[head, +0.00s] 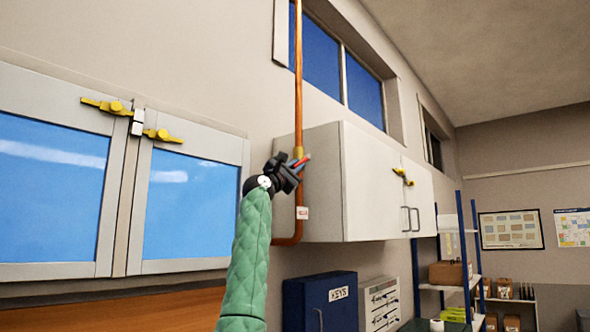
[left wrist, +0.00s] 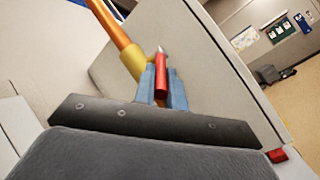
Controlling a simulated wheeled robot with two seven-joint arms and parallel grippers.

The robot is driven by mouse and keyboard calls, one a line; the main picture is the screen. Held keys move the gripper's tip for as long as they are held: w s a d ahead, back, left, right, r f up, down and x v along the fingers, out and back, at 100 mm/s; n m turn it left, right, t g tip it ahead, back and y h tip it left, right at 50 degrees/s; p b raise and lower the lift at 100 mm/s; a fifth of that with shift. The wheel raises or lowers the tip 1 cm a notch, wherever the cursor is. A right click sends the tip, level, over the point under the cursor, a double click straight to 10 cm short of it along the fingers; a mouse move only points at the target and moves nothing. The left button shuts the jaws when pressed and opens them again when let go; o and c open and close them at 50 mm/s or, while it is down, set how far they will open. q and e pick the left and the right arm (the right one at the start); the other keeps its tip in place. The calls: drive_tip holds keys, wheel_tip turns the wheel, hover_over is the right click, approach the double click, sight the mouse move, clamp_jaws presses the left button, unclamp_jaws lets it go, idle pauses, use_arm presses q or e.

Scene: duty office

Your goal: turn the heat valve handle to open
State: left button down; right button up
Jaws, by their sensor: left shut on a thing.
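The heat valve is on the copper pipe (head: 298,80) beside the white wall cabinet. Its brass body (left wrist: 133,60) shows in the left wrist view, and its red handle (left wrist: 161,78) stands between my gripper's blue fingers. The handle also shows as a small red piece in the head view (head: 304,160). My left gripper (head: 298,165) is shut on the red handle, and its black body hides part of the valve in the head view. My right gripper is not in view.
The white wall cabinet (head: 365,190) is close to the right of the valve. A red-and-white tag (head: 302,213) hangs on the lower pipe. Windows with yellow latches (head: 163,135) are at the left. A blue key box (head: 320,303) is below.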

use_arm(q)
drive_tip(key=shift+w+d+f+t+h, duration=0.15)
drive_tip(key=shift+f+t+h, duration=0.15)
drive_tip(key=shift+f, duration=0.05)
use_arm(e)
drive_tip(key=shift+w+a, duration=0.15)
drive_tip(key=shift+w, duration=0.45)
use_arm(q)
drive_tip(key=c, duration=1.5)
unclamp_jaws()
drive_tip(key=shift+o, duration=0.2)
drive_tip(key=shift+r, duration=0.1)
